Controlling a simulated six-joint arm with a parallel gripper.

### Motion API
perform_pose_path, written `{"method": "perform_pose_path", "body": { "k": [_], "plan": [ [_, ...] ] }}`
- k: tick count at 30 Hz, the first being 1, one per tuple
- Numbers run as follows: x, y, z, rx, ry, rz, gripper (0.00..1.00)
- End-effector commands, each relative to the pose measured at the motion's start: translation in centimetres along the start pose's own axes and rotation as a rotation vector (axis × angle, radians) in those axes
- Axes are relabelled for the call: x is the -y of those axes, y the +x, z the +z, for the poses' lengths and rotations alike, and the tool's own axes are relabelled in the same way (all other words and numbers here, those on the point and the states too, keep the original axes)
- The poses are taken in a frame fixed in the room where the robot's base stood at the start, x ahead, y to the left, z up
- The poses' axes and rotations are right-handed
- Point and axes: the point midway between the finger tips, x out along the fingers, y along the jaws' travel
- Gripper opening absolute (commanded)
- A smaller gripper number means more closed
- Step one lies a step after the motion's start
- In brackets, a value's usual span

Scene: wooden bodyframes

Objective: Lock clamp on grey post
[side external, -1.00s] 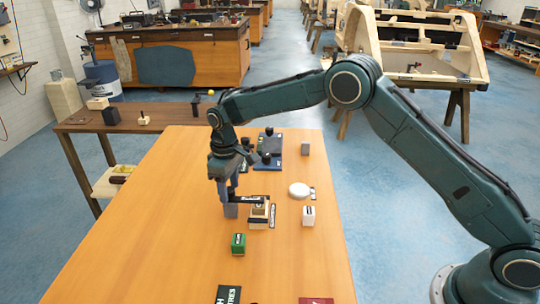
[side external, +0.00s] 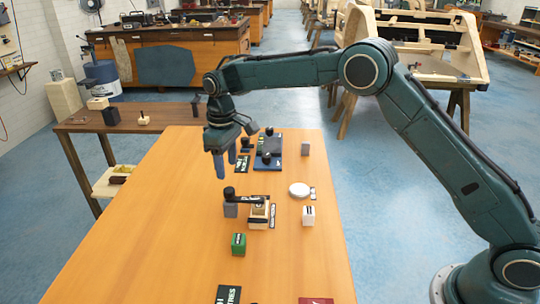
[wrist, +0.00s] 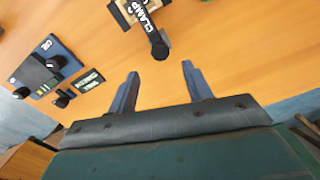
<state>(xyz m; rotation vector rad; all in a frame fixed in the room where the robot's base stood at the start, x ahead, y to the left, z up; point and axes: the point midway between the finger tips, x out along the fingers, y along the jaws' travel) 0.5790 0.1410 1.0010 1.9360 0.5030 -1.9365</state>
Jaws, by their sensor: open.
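The clamp (side external: 259,212) is a wooden block with a black lever on top; it also shows at the top of the wrist view (wrist: 125,12). Its lever reaches left to a round black knob (side external: 229,192), seen also in the wrist view (wrist: 160,51). The grey post (side external: 231,210) stands upright directly left of the block, with the lever's knob end over its top. Whether they touch is unclear.
A green block (side external: 239,244) and a white block (side external: 308,215) stand nearer the front and right. A white disc (side external: 299,190) lies right of the clamp. A blue-based fixture with black knobs (side external: 268,160) is behind. The table's left side (side external: 150,210) is clear.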

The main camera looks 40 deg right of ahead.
Motion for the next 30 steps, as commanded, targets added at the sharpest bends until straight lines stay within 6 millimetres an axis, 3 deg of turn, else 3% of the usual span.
{"method": "perform_pose_path", "body": {
  "k": [6, 12, 30],
  "plan": [
    [0.0, -3.6, 0.0, -0.003, 0.000, 0.001, 0.50],
    [0.0, -5.5, 0.0, -0.002, 0.001, 0.001, 0.50],
    [-0.1, -6.4, 0.2, -0.004, 0.004, 0.001, 0.50]
  ]
}}
